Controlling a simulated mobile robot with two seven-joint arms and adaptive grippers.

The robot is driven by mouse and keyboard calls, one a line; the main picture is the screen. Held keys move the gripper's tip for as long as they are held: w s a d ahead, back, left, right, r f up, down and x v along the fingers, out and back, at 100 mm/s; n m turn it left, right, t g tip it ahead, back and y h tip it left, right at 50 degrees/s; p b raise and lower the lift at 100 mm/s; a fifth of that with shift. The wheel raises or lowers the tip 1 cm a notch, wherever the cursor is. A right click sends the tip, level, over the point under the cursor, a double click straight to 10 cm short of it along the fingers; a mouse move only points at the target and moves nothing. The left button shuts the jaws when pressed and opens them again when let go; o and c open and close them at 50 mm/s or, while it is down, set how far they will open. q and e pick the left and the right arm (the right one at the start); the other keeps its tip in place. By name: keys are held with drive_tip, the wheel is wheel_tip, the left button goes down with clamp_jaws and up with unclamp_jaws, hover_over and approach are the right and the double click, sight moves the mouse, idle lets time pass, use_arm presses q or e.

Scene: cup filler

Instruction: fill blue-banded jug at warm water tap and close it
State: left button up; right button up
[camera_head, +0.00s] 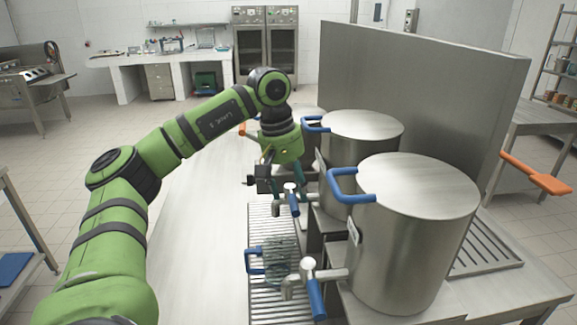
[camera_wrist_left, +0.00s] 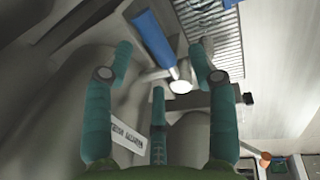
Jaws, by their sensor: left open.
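A clear jug (camera_head: 278,268) with blue on its handle stands on the drip grate near the nearest tap (camera_head: 308,272); I cannot tell whether it is exactly under the spout. That tap's blue lever points down. The middle tap (camera_head: 291,189) also has a blue lever hanging down. My left gripper (camera_head: 296,182) is beside the middle tap, its teal fingers partly hidden. In the left wrist view the gripper (camera_wrist_left: 168,80) is open, with a tap's blue lever (camera_wrist_left: 155,38) and pale knob beyond the fingers, apparently apart from them. A printed label (camera_wrist_left: 131,135) is upside down. My right gripper is not in view.
Steel tanks with blue handles, the nearest (camera_head: 405,240) and the middle one (camera_head: 345,150), stand right of the grate (camera_head: 262,307). A tall steel panel (camera_head: 430,85) rises behind them. The counter (camera_head: 195,240) left of the grate is clear. An orange handle (camera_head: 535,175) sticks out right.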

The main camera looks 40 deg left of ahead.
use_arm(q)
drive_tip(key=shift+w+f, duration=0.3)
drive_tip(key=shift+f, duration=0.6)
clamp_jaws()
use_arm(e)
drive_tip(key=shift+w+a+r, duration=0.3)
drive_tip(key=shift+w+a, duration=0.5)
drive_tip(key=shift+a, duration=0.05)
use_arm(q)
drive_tip(key=shift+s, duration=0.1)
drive_tip(key=shift+s+a+m+p, duration=0.15)
drive_tip(key=shift+a+m+p, duration=0.1)
drive_tip(key=shift+m, duration=0.3)
drive_tip(key=shift+s+a+m+p, duration=0.1)
drive_tip(key=shift+s+m+p, duration=0.1)
drive_tip(key=shift+m, duration=0.35)
drive_tip(key=shift+a+m+g, duration=0.15)
drive_tip(key=shift+m+g, duration=0.15)
drive_tip(key=shift+m, duration=0.3)
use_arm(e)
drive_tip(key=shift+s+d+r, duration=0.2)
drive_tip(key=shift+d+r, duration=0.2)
